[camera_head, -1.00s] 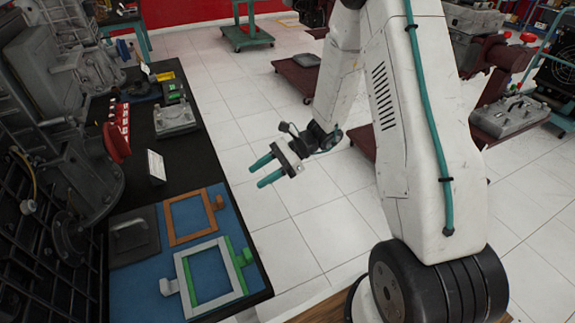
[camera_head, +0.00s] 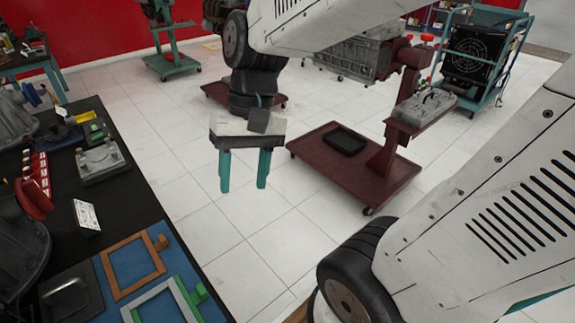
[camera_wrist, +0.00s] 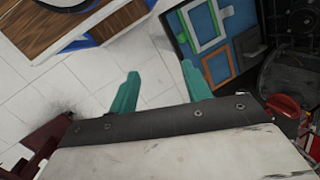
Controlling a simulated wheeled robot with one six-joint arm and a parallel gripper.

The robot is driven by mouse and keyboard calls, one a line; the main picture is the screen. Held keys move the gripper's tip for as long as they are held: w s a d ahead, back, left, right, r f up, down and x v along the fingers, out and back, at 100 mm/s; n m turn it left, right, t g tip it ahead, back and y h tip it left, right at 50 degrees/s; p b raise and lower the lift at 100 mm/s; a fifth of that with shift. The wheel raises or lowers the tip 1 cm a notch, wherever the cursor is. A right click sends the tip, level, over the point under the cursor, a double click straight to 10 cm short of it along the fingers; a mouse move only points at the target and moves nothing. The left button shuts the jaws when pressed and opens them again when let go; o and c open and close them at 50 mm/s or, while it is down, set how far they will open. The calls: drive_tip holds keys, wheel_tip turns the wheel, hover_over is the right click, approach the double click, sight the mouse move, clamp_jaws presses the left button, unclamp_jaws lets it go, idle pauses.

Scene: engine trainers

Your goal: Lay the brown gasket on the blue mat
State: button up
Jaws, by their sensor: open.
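The brown gasket (camera_head: 109,276), a square frame with a tab at its right, lies flat on the blue mat (camera_head: 183,258) on the black bench at the left. In the wrist view the brown gasket (camera_wrist: 206,69) shows on the blue mat (camera_wrist: 184,46) at the upper right. My gripper (camera_head: 243,186) points down over the white floor, to the right of the bench and apart from the mat. Its teal fingers are spread with nothing between them, as the wrist view also shows (camera_wrist: 160,74).
A grey gasket (camera_head: 172,290) and a green gasket (camera_head: 201,292) lie on the mat near the brown one. A dark lidded plate (camera_head: 68,297) is left of it. A white card (camera_head: 87,216) stands behind. A dark red cart (camera_head: 375,180) stands on the floor at the right.

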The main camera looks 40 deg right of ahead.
drive_tip(key=s+d+r+n+t+h, duration=0.2)
drive_tip(key=s+d+r+n+h, duration=0.1)
drive_tip(key=s, duration=0.3)
drive_tip(key=shift+d+t, duration=0.4)
drive_tip(key=shift+d, duration=0.15)
drive_tip(key=shift+s, duration=0.1)
idle(0.5)
